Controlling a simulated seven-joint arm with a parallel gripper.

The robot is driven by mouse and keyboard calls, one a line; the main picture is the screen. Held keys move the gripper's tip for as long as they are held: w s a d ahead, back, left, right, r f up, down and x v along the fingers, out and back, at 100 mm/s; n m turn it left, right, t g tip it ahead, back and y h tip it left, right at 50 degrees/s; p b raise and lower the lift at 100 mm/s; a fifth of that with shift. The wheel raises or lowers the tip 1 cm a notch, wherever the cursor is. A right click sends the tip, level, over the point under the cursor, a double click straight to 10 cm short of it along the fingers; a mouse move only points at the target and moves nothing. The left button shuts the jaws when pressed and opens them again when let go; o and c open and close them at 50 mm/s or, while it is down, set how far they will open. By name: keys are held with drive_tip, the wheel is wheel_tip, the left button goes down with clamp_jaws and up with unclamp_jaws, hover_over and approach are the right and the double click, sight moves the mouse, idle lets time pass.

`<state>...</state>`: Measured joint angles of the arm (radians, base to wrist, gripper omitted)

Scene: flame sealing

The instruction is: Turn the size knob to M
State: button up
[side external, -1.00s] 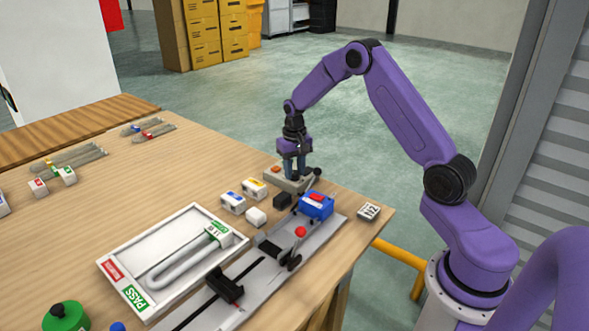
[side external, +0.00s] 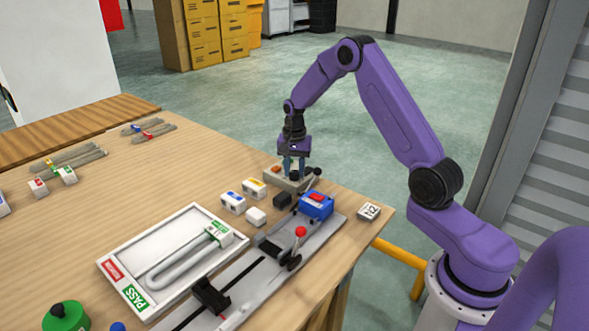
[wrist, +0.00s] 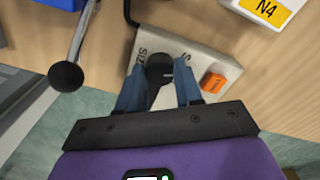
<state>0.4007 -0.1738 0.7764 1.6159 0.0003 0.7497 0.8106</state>
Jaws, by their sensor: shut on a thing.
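The size knob (wrist: 160,67) is a small black round knob on a light grey control box (wrist: 203,62) in the wrist view. The box also shows at the table's far edge in the side view (side external: 272,181). Lettering reading SIZE and a letter that looks like S are printed beside the knob. My gripper (wrist: 163,84) points down at the box and is shut on the knob, with a blue finger on either side. My gripper also shows over the box in the side view (side external: 295,168). The fingers hide part of the dial, and I cannot tell the knob's pointer position.
An orange switch (wrist: 214,82) sits on the box beside the knob. A metal lever with a black ball (wrist: 66,76) stands close by. White blocks, one labelled N4 (wrist: 268,8), and a blue unit (side external: 316,206) are near. The sealing rail and white tray (side external: 110,262) lie in front.

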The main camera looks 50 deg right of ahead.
sight(295, 172)
drive_tip(key=shift+m, duration=2.1)
drive_tip(key=shift+r, duration=0.1)
drive_tip(key=o, duration=1)
drive_tip(key=shift+o, duration=0.2)
wheel_tip(295, 172, up, 17)
drive_tip(key=shift+r, duration=0.2)
